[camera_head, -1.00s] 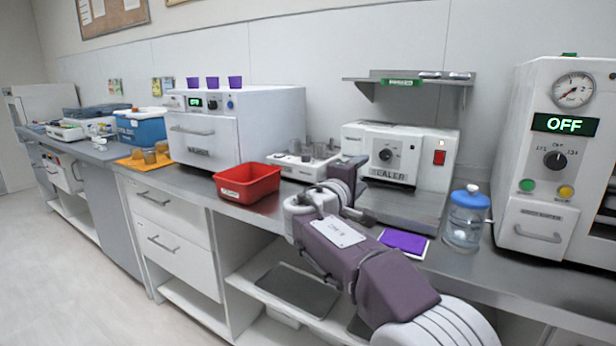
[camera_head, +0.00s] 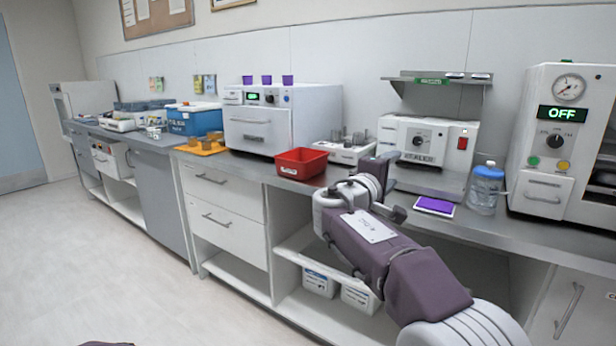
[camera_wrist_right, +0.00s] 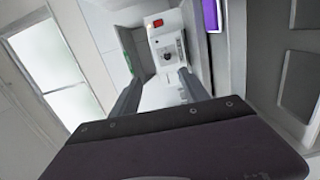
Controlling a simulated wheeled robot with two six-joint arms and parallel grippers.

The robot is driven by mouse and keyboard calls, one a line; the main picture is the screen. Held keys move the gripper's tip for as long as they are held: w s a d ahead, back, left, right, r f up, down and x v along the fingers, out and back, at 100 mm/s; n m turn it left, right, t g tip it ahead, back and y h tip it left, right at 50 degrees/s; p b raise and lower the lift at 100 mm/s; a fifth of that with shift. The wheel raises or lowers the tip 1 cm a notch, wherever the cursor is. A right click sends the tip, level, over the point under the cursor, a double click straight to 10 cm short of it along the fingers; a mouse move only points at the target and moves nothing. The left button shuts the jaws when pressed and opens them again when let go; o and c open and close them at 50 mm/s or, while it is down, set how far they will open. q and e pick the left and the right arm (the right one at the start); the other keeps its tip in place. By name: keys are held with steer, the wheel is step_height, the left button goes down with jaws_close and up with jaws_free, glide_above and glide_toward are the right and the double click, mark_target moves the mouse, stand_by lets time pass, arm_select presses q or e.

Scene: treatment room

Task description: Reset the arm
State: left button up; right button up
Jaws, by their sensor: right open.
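My right arm reaches in from the bottom right of the head view. Its gripper (camera_head: 392,187) is above the counter's front edge, in front of the sealer (camera_head: 450,150). In the right wrist view the two dark fingers of the gripper (camera_wrist_right: 160,84) are apart with nothing between them. The sealer also shows beyond them in that view (camera_wrist_right: 168,45). In the head view the gripper is partly hidden by its own wrist. My left gripper is not in view.
A red bin (camera_head: 301,163) sits left of the gripper on the counter (camera_head: 300,188). A purple pad (camera_head: 434,206) and a blue-lidded jar (camera_head: 486,190) stand to its right. An autoclave reading OFF (camera_head: 545,140) is at far right. The floor (camera_head: 110,260) at left is clear.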

steer(key=s+d+f+m+g, duration=0.1)
steer(key=s+d+f+g, duration=0.3)
steer(key=d+f, duration=0.55)
steer(key=s+d+f+m+g+y, duration=0.1)
steer(key=s+f+g+y, duration=0.1)
steer(key=s+f, duration=0.45)
steer(key=s+f+m+g+y, duration=0.1)
steer(key=s+f+g+y, duration=0.15)
steer(key=f, duration=0.75)
steer(key=s+a+f+m+g+y, duration=0.35)
steer(key=s+a+f, duration=0.25)
steer(key=s+f, duration=0.35)
steer(key=s+a+f+m+g+y, duration=0.25)
steer(key=s+a+f+m, duration=0.2)
steer(key=s+f, duration=0.5)
step_height(320, 180, up, 35)
steer(key=t+p, duration=0.1)
steer(key=p, duration=3.2)
steer(key=shift+a+n+y, duration=0.35)
steer(key=shift+n+y, duration=0.05)
steer(key=shift+y, duration=0.05)
